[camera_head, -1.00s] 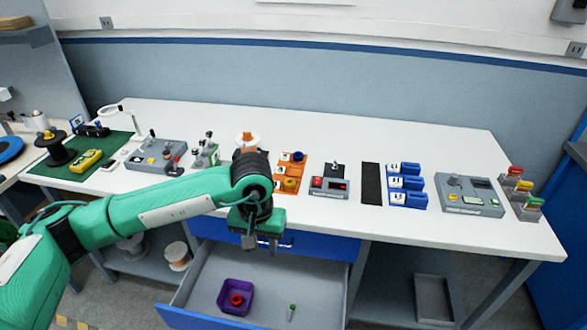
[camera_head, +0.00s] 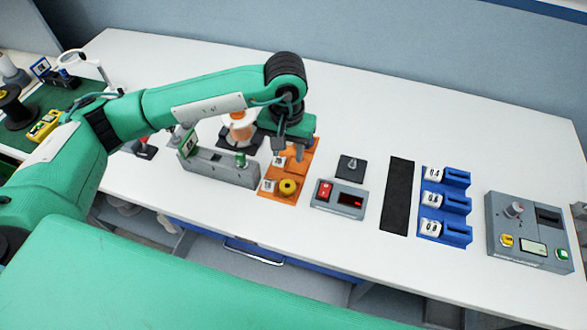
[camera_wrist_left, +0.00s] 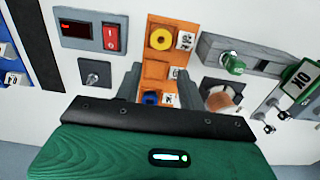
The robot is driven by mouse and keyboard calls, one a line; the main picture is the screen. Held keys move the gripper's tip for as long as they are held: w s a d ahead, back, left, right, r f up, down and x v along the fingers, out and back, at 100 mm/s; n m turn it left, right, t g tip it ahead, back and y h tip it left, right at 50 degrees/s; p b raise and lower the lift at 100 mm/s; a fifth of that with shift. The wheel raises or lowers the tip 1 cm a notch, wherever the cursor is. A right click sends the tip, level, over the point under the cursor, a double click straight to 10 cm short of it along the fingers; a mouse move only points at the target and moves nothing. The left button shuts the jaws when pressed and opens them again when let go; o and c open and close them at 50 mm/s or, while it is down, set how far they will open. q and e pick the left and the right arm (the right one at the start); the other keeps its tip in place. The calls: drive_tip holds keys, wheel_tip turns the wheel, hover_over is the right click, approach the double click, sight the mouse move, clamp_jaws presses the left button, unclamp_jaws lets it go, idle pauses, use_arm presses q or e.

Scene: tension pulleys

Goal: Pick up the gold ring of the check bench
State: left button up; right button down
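The gold ring (camera_head: 288,187) sits in the front slot of an orange tray (camera_head: 275,197) on the white table. It also shows in the left wrist view (camera_wrist_left: 161,39), near the top, beside a white number tag. My left gripper (camera_head: 288,155) is over the back part of the tray, behind the gold ring. In the left wrist view its two fingers (camera_wrist_left: 157,88) stand apart with nothing held. A blue ring (camera_wrist_left: 150,97) shows between them in the tray's other end slot; in the head view the gripper hides it. My right gripper is not in view.
A grey device with a red switch (camera_head: 325,190) stands right of the tray. A grey fixture with a green knob (camera_head: 241,160) stands close on the left. A copper-coloured spool (camera_head: 240,130) is behind it. A black strip (camera_head: 398,195) and blue holders (camera_head: 445,205) lie further right.

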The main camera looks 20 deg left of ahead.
use_arm(q)
drive_tip(key=p, duration=0.3)
hover_over(287, 182)
drive_tip(key=f, duration=0.5)
drive_tip(key=s+f, duration=0.1)
drive_tip(key=f, duration=0.1)
drive_tip(key=shift+d+f, duration=0.25)
drive_tip(key=shift+f, duration=0.45)
wheel_tip(287, 182, down, 4)
drive_tip(key=p, duration=0.3)
drive_tip(key=shift+r, duration=0.15)
drive_tip(key=shift+f, duration=0.65)
drive_tip(key=c, duration=0.6)
drive_tip(key=shift+c, duration=0.3)
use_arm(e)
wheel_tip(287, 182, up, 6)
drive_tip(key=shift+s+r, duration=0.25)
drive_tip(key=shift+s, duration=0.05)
use_arm(q)
drive_tip(key=shift+r, duration=0.1)
